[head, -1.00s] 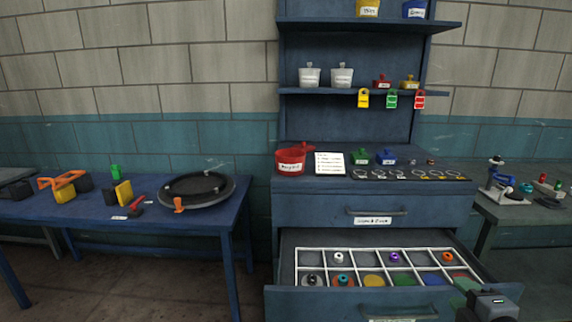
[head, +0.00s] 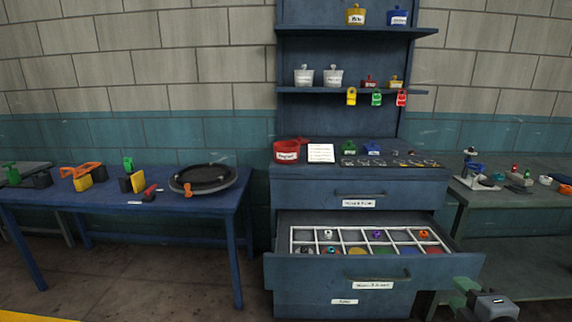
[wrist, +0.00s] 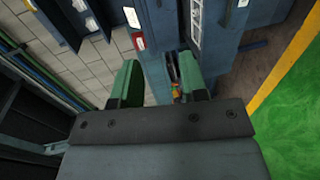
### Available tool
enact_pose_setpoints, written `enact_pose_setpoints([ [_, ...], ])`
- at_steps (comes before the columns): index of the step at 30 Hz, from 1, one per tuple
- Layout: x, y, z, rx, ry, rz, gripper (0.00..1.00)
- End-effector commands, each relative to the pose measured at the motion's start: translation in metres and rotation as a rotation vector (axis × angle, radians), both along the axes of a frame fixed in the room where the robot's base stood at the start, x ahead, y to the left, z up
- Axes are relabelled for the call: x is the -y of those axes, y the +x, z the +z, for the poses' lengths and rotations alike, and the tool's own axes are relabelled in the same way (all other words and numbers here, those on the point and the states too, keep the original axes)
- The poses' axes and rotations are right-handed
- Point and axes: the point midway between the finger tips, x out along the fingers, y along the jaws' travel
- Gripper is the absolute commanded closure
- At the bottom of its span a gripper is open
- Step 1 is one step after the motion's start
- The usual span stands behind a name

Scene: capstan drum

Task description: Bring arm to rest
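My gripper (wrist: 158,82) shows in the wrist view with its two green fingers apart and nothing held between them. The cabinet's drawer (head: 330,271) stands pulled out. Its white-edged compartments hold several small coloured pieces. My gripper appears apart from the drawer, though the gap is hard to judge.
A blue table (head: 120,215) at the left bears a black round tray (head: 203,180) and several tools. A grey-green bench (head: 530,205) stands at the right. Bare floor (head: 130,275) shows at the front left.

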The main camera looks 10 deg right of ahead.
Motion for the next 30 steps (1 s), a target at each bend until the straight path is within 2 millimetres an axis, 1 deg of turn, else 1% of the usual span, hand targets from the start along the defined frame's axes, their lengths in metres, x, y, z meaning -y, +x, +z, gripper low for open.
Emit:
enact_pose_setpoints([
  [11,0.006,0.023,0.027,0.017,0.086,-0.147,0.6],
  [17,0.004,0.04,0.048,0.027,0.208,-0.282,0.6],
  [20,-0.002,0.048,0.059,0.027,0.305,-0.365,0.6],
  [23,-0.015,0.056,0.069,0.009,0.444,-0.464,0.6],
  [25,-0.032,0.06,0.075,-0.026,0.577,-0.546,0.6],
  [26,-0.042,0.061,0.076,-0.05,0.642,-0.582,0.6],
  [29,-0.083,0.057,0.074,-0.164,0.852,-0.698,0.6],
  [30,-0.1,0.053,0.072,-0.219,0.924,-0.737,0.6],
])
